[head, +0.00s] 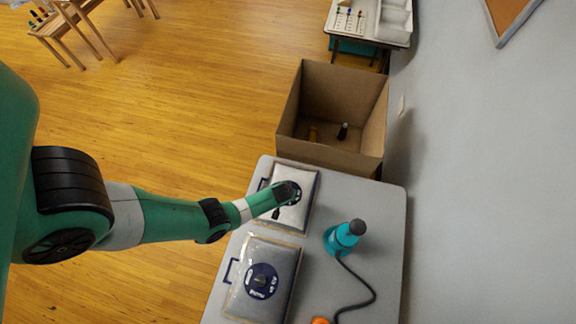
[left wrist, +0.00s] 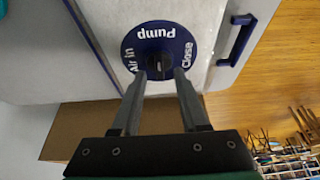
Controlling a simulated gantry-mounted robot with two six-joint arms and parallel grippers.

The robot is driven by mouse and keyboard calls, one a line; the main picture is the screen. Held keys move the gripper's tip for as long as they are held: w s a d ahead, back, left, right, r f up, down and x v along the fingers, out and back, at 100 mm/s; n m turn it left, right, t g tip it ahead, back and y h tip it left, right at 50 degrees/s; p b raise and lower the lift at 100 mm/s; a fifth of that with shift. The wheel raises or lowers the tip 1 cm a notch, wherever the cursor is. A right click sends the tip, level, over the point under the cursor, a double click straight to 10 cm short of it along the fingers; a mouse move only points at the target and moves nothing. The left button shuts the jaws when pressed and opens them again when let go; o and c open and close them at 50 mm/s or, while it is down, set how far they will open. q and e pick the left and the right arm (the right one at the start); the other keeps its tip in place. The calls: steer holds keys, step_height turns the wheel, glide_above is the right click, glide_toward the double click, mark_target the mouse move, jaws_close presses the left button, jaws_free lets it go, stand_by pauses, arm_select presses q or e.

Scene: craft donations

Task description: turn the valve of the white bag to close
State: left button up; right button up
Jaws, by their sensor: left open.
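The white bag (head: 304,179) lies flat at the far end of the grey table. My left gripper (head: 286,194) is over it and hides part of its valve in the head view. In the left wrist view the white bag (left wrist: 105,12) carries a round navy valve dial (left wrist: 178,38) marked "Pump", "Close" and "Air in". A dark knob (left wrist: 158,66) sits at the dial's middle. My left gripper (left wrist: 160,76) is open, its fingertips on either side of the knob. I cannot tell whether they touch it, or where the knob points. My right gripper is not in view.
A second bag (head: 276,251) with a navy valve lies nearer on the table (head: 385,205). A teal pump (head: 341,239) with a black hose (head: 362,283) stands to the right. An open cardboard box (head: 335,153) holding dark items is beyond the table. A wall borders the right.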

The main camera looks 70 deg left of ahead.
arm_select(q)
steer(key=shift+b+x, duration=0.3)
steer(key=shift+x, duration=0.6)
steer(key=shift+r, duration=0.1)
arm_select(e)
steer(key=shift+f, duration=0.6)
arm_select(q)
jaws_close()
